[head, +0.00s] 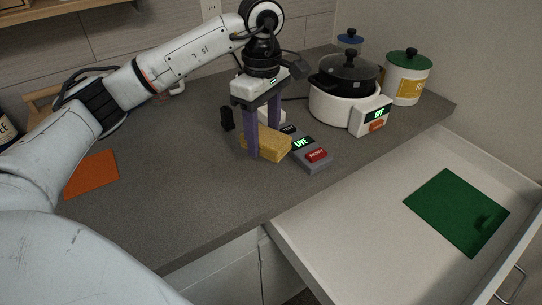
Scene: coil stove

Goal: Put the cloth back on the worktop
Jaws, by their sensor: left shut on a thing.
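A yellow folded cloth (275,147) is between the purple fingers of my left gripper (262,140), over the middle of the grey worktop (185,180). The gripper points down and is shut on the cloth. One finger is in front of the cloth, and the lower part of the other is hidden behind it. The cloth is at or just above the worktop; I cannot tell whether it touches. My right gripper is not in view.
A grey control box (314,167) with a red button and a lit "LIVE" display sits close right of the cloth. A white cooker (335,106) with a black pot (345,78) stands behind. An orange square (92,174) lies left. An open drawer (345,220) holds a green square (455,207).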

